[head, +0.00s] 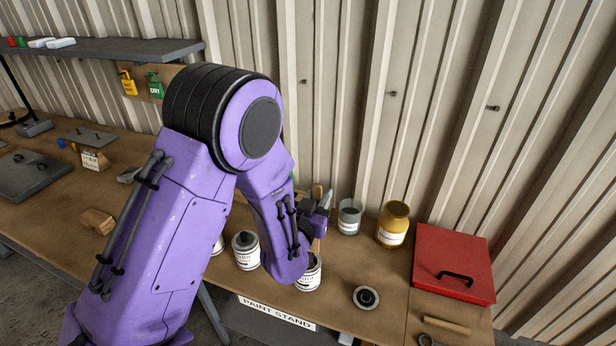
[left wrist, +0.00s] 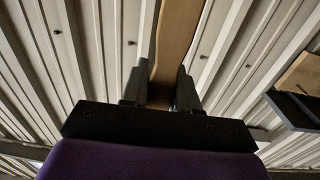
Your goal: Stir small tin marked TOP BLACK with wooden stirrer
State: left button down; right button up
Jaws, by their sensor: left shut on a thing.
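My left gripper (head: 322,205) is shut on the wooden stirrer, a flat pale wood strip (left wrist: 176,42) standing up between its two fingers in the left wrist view. In the head view a short piece of pale wood shows just below the gripper, above a small white-labelled tin (head: 310,279). My purple left forearm hides part of that tin and its top. I cannot tell whether the stirrer's end is inside it. Another small tin (head: 246,252) with a dark top stands to its left. The label prints are too small to read. My right gripper is out of view.
A glass jar (head: 349,218) and a yellow jar (head: 393,226) stand behind, near the corrugated wall. A round grey lid-like disc (head: 367,298) lies to the right of the labelled tin. A red box (head: 453,262) lies farther right. A third tin is mostly hidden behind my arm.

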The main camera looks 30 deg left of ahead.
pick_arm(q)
notch_tip(320, 180, down, 10)
jog(key=a+b, duration=0.2)
jog(key=b, duration=0.7)
jog(key=shift+s+a+n+y+b, duration=0.15)
jog(key=shift+a+n+y+b, duration=0.05)
jog(key=shift+n+y+b, duration=0.1)
jog(key=shift+s, duration=0.15)
